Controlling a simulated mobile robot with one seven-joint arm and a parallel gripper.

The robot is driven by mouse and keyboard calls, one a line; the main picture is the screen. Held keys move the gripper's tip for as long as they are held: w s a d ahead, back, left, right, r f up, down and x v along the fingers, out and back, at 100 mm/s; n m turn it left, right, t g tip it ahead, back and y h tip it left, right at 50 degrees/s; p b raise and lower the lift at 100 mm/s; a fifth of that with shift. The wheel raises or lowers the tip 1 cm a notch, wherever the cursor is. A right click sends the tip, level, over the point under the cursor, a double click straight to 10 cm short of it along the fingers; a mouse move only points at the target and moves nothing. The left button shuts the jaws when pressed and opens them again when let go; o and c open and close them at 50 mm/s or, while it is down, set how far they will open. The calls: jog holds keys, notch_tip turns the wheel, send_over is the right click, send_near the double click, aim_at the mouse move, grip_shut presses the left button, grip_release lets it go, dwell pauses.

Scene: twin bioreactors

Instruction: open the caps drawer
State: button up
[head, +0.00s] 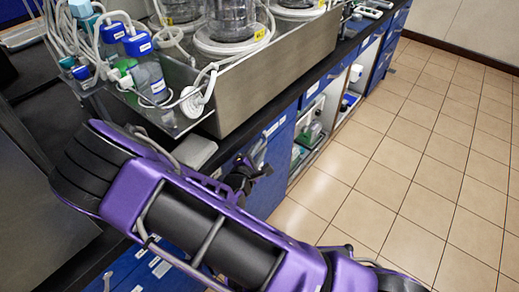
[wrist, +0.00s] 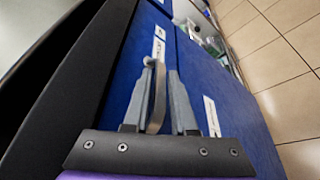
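In the wrist view a blue drawer front (wrist: 188,58) carries a curved metal bar handle (wrist: 158,100). White labels sit on the blue fronts, too small to read, so I cannot tell from them which is the caps drawer. The two grey fingers of my gripper (wrist: 160,85) lie on either side of the handle, with the bar between them. I cannot tell whether they press on it. In the head view my gripper (head: 243,175) is at the blue cabinet front below the bench edge, partly behind my purple arm. No open gap at the drawer shows.
A metal tray (head: 255,88) with glass vessels stands on the dark bench above. Blue-capped bottles (head: 150,80) and tubing crowd its left side. Open shelves (head: 312,125) with items lie right of the blue fronts. The tiled floor (head: 400,150) is clear.

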grip_shut()
dwell(1.5)
